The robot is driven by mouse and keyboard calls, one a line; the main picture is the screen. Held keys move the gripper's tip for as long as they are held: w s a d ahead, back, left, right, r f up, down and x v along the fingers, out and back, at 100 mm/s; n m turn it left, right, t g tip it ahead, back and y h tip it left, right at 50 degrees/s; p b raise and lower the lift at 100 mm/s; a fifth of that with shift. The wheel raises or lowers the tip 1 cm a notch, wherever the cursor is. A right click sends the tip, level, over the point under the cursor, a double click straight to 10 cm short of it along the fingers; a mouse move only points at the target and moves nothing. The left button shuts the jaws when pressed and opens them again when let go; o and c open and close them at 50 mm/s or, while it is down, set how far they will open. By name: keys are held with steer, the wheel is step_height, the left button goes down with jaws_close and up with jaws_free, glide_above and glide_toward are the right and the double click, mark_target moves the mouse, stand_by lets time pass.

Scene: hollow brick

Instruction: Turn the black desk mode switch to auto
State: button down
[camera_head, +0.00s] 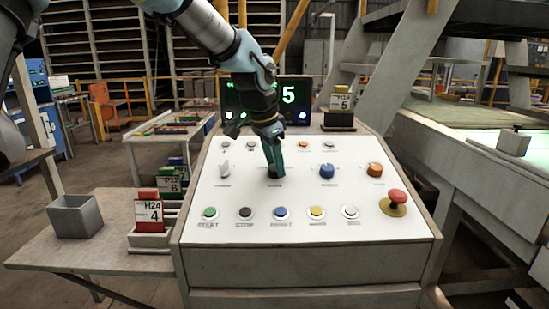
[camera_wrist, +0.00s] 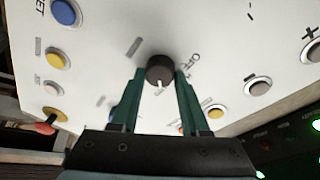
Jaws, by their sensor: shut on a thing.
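The black mode switch (camera_wrist: 158,68) is a round knob on the white sloped panel. In the wrist view my gripper (camera_wrist: 160,82) has one green finger on each side of it, shut on it. A white pointer mark on the knob points toward the bottom of that view. Small lettering (camera_wrist: 190,62) sits to the knob's right, too blurred to read surely. In the head view my gripper (camera_head: 274,172) reaches down to the middle of the panel and hides most of the switch.
A white-handled knob (camera_head: 225,169) is left of my gripper; a blue knob (camera_head: 327,171) and an orange knob (camera_head: 375,169) are right. Several push buttons line the front. A red emergency button (camera_head: 397,197) stands front right. A display (camera_head: 288,96) is behind.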

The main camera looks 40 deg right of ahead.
steer(key=shift+m, duration=0.5)
steer(key=shift+c, duration=2)
jaws_free()
steer(key=b+v, duration=0.2)
steer(key=v, duration=0.8)
steer(key=shift+r, duration=0.4)
steer(key=shift+a, duration=0.1)
